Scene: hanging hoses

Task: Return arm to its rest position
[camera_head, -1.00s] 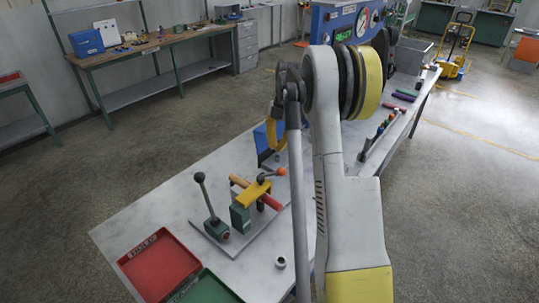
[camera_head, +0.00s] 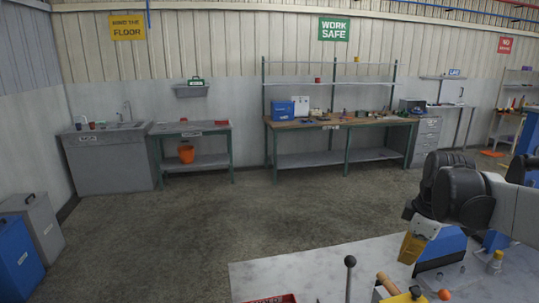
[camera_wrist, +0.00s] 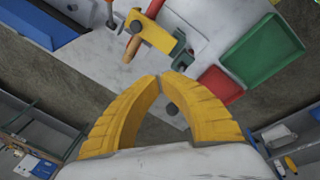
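My gripper (camera_wrist: 159,77) shows in the wrist view as two curved yellow fingers. Their tips meet, and nothing is held between them. It points down and hangs above the table edge and floor, apart from the things on the table. In the head view my arm comes in from the right edge, folded low over the grey worktable (camera_head: 300,268). Much of its length is out of frame there.
In the wrist view a yellow clamp with a wooden-handled tool (camera_wrist: 150,30), a green tray (camera_wrist: 262,55) and a red tray (camera_wrist: 222,84) lie beyond the fingers. In the head view a workbench (camera_head: 340,122) and a sink unit (camera_head: 108,160) stand far off; floor between is clear.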

